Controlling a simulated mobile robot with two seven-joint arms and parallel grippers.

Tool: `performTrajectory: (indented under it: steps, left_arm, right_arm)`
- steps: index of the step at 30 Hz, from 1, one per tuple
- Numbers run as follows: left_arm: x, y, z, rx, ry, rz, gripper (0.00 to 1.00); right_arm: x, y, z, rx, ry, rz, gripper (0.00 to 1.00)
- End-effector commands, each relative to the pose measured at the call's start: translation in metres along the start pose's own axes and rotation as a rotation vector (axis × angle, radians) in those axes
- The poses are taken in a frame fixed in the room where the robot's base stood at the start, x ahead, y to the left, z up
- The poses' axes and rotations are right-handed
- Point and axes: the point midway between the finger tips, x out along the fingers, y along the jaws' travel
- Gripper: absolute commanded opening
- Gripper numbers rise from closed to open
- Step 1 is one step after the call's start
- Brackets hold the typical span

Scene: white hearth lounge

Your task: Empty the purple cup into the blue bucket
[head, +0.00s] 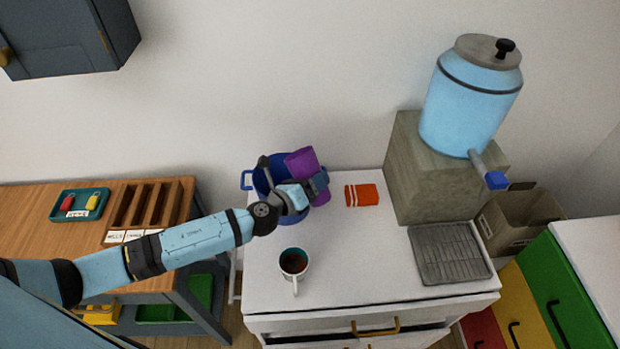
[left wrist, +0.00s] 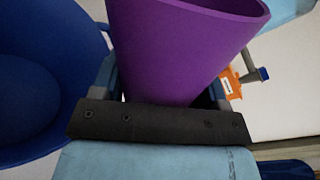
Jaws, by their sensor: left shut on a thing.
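The purple cup (head: 301,161) is held by my left gripper (head: 316,184) at the right side of the blue bucket (head: 247,181). The left gripper is shut on the cup, which looks roughly upright or slightly tilted in the head view. In the left wrist view the purple cup (left wrist: 180,50) fills the middle between the fingers, and the blue bucket (left wrist: 40,90) is to its left. The cup's contents are hidden, and the gripper and arm cover part of the bucket. My right gripper is not in view.
A white mug (head: 294,268) with dark liquid stands at the front of the white counter (head: 350,270). A blue dispenser (head: 470,100) stands on a stone block behind a grey rack (head: 449,253). The counter's middle is clear.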

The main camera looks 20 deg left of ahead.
Motion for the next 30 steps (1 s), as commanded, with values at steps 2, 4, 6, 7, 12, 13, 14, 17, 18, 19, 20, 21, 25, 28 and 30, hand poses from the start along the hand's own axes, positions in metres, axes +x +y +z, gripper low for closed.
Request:
performTrajectory:
  steps: [2, 4, 6, 7, 12, 13, 14, 17, 18, 19, 20, 21, 25, 28, 30]
  left_arm:
    - [0.0, -0.005, 0.005, -0.031, 0.003, -0.002, 0.38]
    - [0.0, -0.007, 0.006, -0.06, 0.007, -0.001, 0.38]
    - [0.0, -0.009, 0.007, -0.09, 0.011, -0.002, 0.38]
    - [0.0, -0.01, 0.008, -0.101, 0.012, -0.002, 0.38]
    - [0.0, -0.006, 0.001, -0.155, 0.02, -0.002, 0.38]
    - [0.001, -0.006, 0.0, -0.163, 0.021, -0.002, 0.38]
    - [0.001, -0.005, -0.001, -0.172, 0.022, -0.002, 0.38]
    - [0.001, -0.003, -0.004, -0.201, 0.026, -0.002, 0.38]
    - [0.001, -0.003, -0.005, -0.212, 0.027, -0.002, 0.38]
    - [0.001, -0.002, -0.006, -0.221, 0.028, -0.002, 0.38]
    - [0.002, -0.002, -0.007, -0.231, 0.029, -0.002, 0.38]
    - [0.002, -0.001, -0.008, -0.242, 0.031, -0.002, 0.38]
    - [0.002, -0.003, -0.006, -0.285, 0.036, -0.002, 0.38]
    - [0.002, -0.006, -0.003, -0.327, 0.041, -0.002, 0.38]
    - [0.002, -0.007, -0.002, -0.354, 0.045, -0.002, 0.38]
  right_arm:
    - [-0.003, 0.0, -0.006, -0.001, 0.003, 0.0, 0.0]
    - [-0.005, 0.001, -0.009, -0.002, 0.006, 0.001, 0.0]
    - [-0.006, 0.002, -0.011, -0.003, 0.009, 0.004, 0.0]
    - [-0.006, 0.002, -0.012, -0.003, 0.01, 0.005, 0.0]
    - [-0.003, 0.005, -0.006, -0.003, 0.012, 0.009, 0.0]
    - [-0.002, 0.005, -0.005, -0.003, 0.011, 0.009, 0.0]
    - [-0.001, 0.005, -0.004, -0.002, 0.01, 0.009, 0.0]
    - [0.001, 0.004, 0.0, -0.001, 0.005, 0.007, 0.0]
    - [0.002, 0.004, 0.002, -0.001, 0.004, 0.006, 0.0]
    - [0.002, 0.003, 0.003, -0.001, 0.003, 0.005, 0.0]
    - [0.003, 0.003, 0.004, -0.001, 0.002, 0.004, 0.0]
    - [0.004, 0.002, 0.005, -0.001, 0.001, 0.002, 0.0]
    - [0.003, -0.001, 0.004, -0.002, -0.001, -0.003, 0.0]
    - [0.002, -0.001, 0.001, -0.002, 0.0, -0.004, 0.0]
    - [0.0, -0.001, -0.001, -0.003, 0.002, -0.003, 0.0]
